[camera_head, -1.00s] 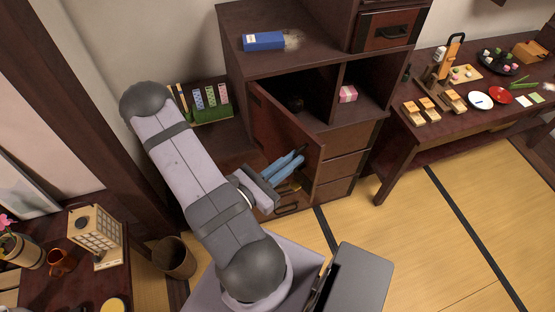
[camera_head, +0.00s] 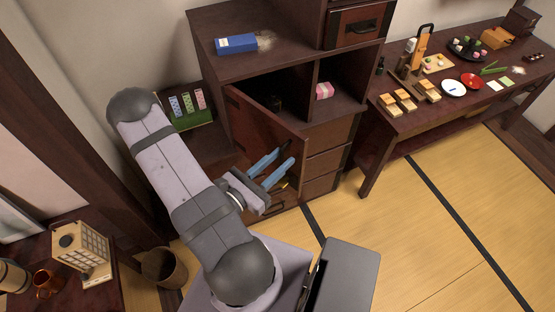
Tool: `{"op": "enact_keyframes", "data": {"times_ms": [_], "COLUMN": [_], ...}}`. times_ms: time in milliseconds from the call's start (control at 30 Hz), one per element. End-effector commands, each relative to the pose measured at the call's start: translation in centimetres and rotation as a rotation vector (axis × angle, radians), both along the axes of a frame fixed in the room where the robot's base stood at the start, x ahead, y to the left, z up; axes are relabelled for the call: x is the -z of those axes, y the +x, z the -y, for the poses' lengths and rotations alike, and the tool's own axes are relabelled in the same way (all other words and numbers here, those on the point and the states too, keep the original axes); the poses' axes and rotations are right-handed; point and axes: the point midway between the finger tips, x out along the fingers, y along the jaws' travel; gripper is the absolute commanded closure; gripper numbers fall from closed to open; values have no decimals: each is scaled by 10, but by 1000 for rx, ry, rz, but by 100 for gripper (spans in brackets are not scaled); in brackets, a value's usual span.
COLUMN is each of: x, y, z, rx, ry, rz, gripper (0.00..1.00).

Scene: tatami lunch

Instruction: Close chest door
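The dark wooden chest (camera_head: 325,131) stands at the centre back. Its door (camera_head: 262,122) is hinged on the left and stands open, swung out from the left compartment (camera_head: 290,92). A dark object in that compartment is partly hidden. My gripper (camera_head: 284,156) has blue fingers and is in front of the door's lower part, on its outer side. The fingers are apart with nothing seen between them. I cannot tell whether a finger touches the door. The door's lower edge is partly hidden by the gripper.
A blue packet (camera_head: 236,44) lies on the chest top. A long table (camera_head: 440,110) with food stands at right. A waste bin (camera_head: 163,268) stands at lower left. The tatami floor (camera_head: 400,215) at right is clear.

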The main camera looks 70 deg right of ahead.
Motion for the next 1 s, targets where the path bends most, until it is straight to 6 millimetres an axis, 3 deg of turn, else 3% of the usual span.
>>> {"op": "enact_keyframes", "data": {"times_ms": [567, 1000], "x": [0, 4], "y": [8, 45], "z": [-5, -43], "rx": [-10, -14], "ry": [-4, -5], "rz": [5, 11], "gripper": [73, 73]}}
